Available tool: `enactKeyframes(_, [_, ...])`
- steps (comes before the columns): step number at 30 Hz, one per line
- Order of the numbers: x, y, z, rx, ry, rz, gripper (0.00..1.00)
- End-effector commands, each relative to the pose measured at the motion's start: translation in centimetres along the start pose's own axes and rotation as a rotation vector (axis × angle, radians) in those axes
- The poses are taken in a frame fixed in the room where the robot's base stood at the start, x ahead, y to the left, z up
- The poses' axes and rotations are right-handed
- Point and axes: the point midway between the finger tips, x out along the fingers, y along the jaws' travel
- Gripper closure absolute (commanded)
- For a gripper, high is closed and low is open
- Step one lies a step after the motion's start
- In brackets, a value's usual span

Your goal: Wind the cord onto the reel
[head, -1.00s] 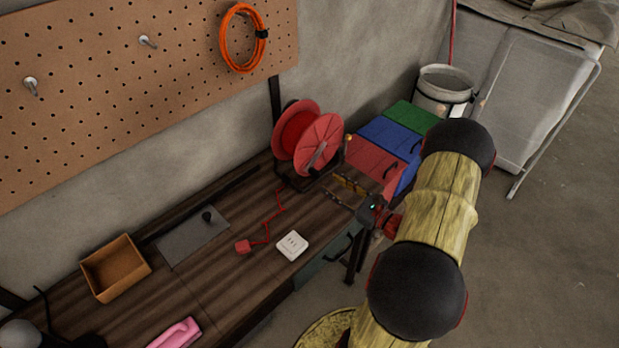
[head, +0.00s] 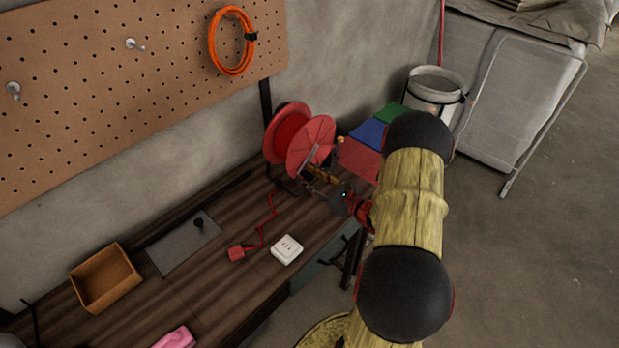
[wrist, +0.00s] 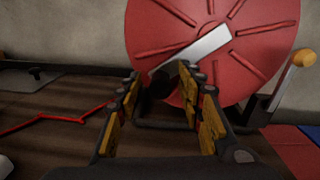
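The red reel (head: 310,145) stands on a dark frame at the bench's far end. In the wrist view the reel's ribbed red face (wrist: 165,30) fills the top, with a pale grey bar (wrist: 200,50) across it. A tan knob (wrist: 304,58) stands on an arm at the right. My gripper (head: 316,176) is in front of the reel. In the wrist view its yellow-padded fingers (wrist: 162,90) are apart with nothing clearly between them; contact with the reel is unclear.
A white socket block (head: 287,249) sits close to the cord on the wooden bench (head: 225,285). A grey plate (head: 183,248) and brown box (head: 106,278) lie further left. Red, blue and green boxes (head: 367,133) stand behind my arm. An orange coil (head: 232,42) hangs on the pegboard.

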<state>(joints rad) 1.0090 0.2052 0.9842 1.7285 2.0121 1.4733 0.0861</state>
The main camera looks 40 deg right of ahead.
Motion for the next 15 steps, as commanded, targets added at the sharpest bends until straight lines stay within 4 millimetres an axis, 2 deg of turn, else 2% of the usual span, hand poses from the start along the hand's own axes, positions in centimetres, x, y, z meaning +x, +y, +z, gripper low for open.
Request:
enactKeyframes(4, [-0.02,0.00,0.01,0.000,0.000,0.000,0.63])
enactKeyframes(15, [-0.03,0.01,0.01,0.000,0.000,0.000,0.84])
